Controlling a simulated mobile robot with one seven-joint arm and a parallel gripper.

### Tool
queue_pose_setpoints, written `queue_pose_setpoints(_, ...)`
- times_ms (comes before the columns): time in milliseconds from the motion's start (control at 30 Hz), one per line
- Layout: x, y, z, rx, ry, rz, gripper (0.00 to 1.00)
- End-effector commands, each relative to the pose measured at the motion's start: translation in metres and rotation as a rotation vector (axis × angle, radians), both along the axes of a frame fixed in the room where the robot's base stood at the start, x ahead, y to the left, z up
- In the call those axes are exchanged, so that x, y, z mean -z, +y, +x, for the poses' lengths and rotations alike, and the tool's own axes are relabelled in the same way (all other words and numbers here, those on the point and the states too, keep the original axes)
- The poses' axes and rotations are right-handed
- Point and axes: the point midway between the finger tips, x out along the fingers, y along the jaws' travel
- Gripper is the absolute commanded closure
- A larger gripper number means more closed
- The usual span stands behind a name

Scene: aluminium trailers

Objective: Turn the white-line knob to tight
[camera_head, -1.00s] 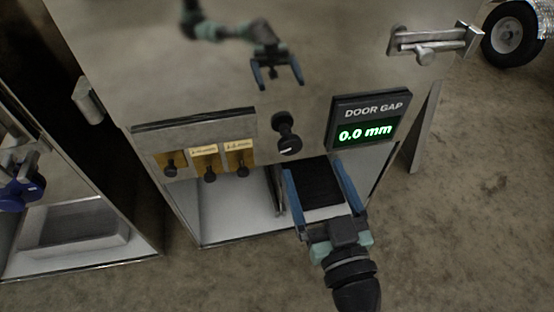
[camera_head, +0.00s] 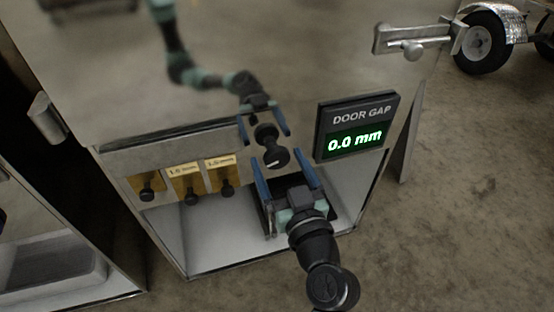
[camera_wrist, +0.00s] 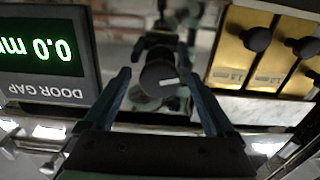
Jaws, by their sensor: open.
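The black round knob with a white line (camera_head: 275,157) sticks out of the shiny metal panel, left of the door gap display. My gripper (camera_head: 283,168) is open, with blue fingers on either side of the knob. The wrist view also shows my gripper (camera_wrist: 160,88) open around it, with gaps on both sides. I cannot tell whether the fingertips reach past the knob's face. The display (camera_head: 356,127) reads 0.0 mm.
Brass plates with black knobs (camera_head: 186,183) hang in a row left of the white-line knob. A metal latch (camera_head: 412,40) is at the upper right. The polished panel mirrors my arm. A trailer wheel (camera_head: 485,43) stands far right.

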Motion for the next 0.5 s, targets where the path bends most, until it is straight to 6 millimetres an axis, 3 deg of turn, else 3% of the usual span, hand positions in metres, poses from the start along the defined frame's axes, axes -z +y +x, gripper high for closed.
queue_pose_setpoints(200, 0.000, 0.005, 0.015, 0.001, 0.000, 0.000, 0.10)
queue_pose_setpoints(500, 0.000, 0.005, 0.016, 0.001, 0.001, 0.000, 0.12)
